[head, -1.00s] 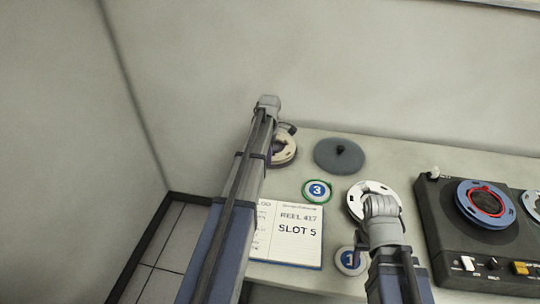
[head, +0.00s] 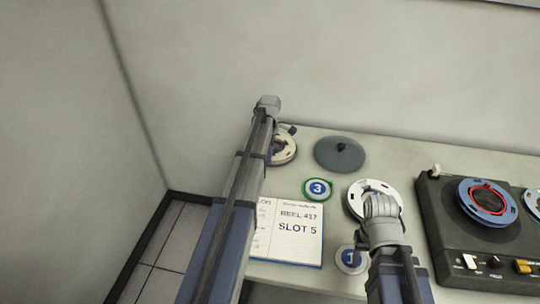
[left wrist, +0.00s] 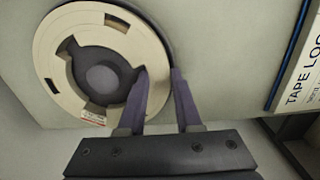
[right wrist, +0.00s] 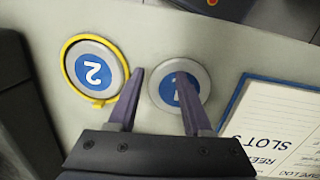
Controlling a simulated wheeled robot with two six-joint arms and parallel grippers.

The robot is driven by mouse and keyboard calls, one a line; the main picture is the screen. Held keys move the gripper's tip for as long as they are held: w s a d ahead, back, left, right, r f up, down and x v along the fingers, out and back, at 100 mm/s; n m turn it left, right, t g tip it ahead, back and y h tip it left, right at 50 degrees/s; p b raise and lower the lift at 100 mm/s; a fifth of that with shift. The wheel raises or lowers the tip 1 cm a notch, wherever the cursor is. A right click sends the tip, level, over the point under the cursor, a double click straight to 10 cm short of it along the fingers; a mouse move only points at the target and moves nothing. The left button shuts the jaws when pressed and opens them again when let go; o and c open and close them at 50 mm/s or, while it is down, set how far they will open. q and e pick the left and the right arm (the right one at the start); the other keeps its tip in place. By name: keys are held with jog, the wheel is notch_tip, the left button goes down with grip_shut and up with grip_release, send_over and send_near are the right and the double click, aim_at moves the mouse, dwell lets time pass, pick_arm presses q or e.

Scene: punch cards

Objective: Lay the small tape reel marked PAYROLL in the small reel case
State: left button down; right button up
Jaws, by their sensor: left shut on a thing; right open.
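A cream reel (left wrist: 50,50) with a dark hub fills the upper left of the left wrist view. A small red and white label (left wrist: 93,118) on its rim is too small to read. The same reel (head: 285,152) shows at the table's back left in the head view, partly behind my left arm. My left gripper (left wrist: 159,72) is shut on its rim, one finger on the hub side and one outside. My right gripper (right wrist: 158,70) is open and empty above the disc marked 1 (head: 350,260).
A white reel (head: 357,199) lies partly behind my right gripper. A green-ringed disc marked 3 (head: 318,190) and an open log book (head: 295,245) lie between the arms. A yellow-ringed disc marked 2 (right wrist: 94,72) shows in the right wrist view. A tape deck (head: 450,235) stands right.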

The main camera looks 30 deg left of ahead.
pick_arm(q)
jog(key=c, duration=0.5)
grip_release()
jog(key=shift+c, duration=0.4)
jog(key=shift+c, duration=1.4)
jog(key=shift+r, duration=0.1)
pick_arm(e)
jog(key=shift+r, duration=0.1)
pick_arm(q)
notch_tip(320, 180, up, 9)
jog(key=p, duration=0.9)
pick_arm(e)
notch_tip(320, 180, up, 9)
